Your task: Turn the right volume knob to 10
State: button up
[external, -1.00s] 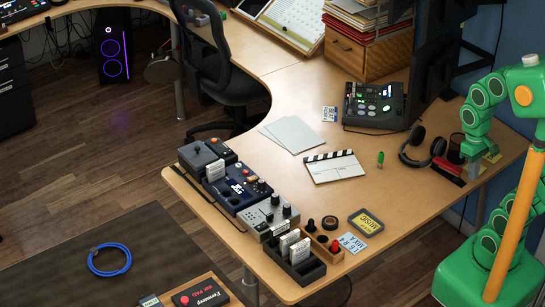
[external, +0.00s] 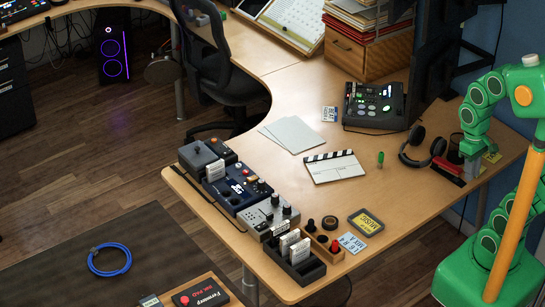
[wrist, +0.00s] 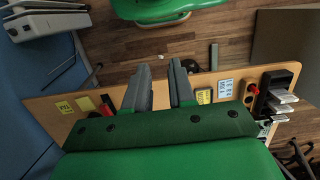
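A grey control box (external: 262,226) with several black knobs stands near the table's front left edge, between a dark blue device and a black card rack. Its rightmost black knob (external: 287,211) stands up from the top; its setting is too small to read. My gripper (external: 470,174) is far to the right of the box, low over the right end of the table by a red-and-black object. In the wrist view the two grey fingers of my gripper (wrist: 160,68) are apart with nothing between them. The grey box is mostly hidden at the right there.
A clapperboard (external: 334,167), green marker (external: 380,158) and headphones (external: 422,147) lie between gripper and box.

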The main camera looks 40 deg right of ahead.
jog(key=o, duration=0.5)
jog(key=w, duration=0.2)
jog(key=w+r+n, duration=0.1)
jog(key=w, duration=0.1)
jog(key=w+n, duration=0.1)
jog(key=w, duration=0.2)
jog(key=shift+a+r, duration=0.3)
jog(key=shift+a, duration=0.05)
jog(key=w+a+n, duration=0.2)
jog(key=w+n, duration=0.2)
jog(key=w, duration=0.8)
jog(key=n+t, duration=0.2)
jog(key=n, duration=1.6)
send_over(275, 194)
notch_tip(275, 194, down, 22)
jog(key=shift+d+r, duration=0.1)
jog(key=shift+r, duration=0.1)
jog(key=shift+w+a+f+n, duration=0.1)
jog(key=shift+a+f+n, duration=0.1)
jog(key=shift+f+n, duration=0.1)
jog(key=shift+f, duration=3.75)
